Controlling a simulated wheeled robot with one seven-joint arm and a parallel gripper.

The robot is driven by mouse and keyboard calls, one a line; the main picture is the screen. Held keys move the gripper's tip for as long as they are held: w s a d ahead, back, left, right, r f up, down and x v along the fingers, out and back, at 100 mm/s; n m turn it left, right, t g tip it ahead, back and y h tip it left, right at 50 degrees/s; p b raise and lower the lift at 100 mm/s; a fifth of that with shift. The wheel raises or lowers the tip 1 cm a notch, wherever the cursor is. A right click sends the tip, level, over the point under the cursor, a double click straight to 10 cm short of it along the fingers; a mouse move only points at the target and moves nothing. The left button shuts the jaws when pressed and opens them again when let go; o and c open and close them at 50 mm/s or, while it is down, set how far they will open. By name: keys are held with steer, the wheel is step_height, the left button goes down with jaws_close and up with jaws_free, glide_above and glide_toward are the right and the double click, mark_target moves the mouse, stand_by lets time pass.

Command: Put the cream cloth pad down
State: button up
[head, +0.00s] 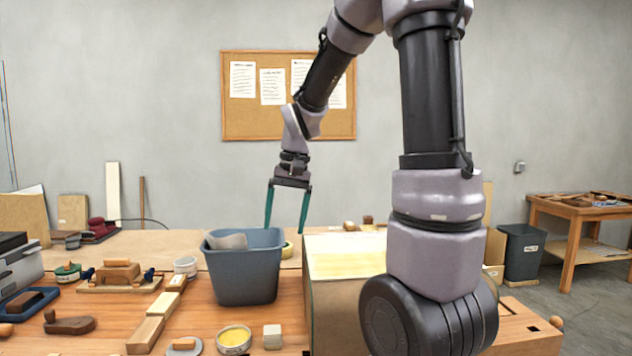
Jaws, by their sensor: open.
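My gripper (284,230) is open and points down, its two green fingers apart with nothing between them. Its fingertips are at the right side of the blue-grey bin (247,280) in the picture, near the rim height. A pale cream, soft-looking piece, which looks like the cloth pad (228,241), shows at the left inside the bin's mouth. It is apart from my fingers, and its lower part is hidden by the bin wall.
The bin stands on a crowded wooden workbench (201,318). A large box-like form with a pale top (345,256) is right of it. Wooden blocks (146,335), a yellow-filled dish (234,339), a white cube (272,337) and a hand plane (118,274) lie around.

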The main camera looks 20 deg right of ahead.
steer(key=s+d+r+t, duration=0.2)
steer(key=s+r+t, duration=0.4)
steer(key=s+r, duration=0.5)
steer(key=s, duration=0.2)
steer(key=shift+s+r, duration=0.15)
steer(key=shift+s, duration=0.2)
stand_by(0.5)
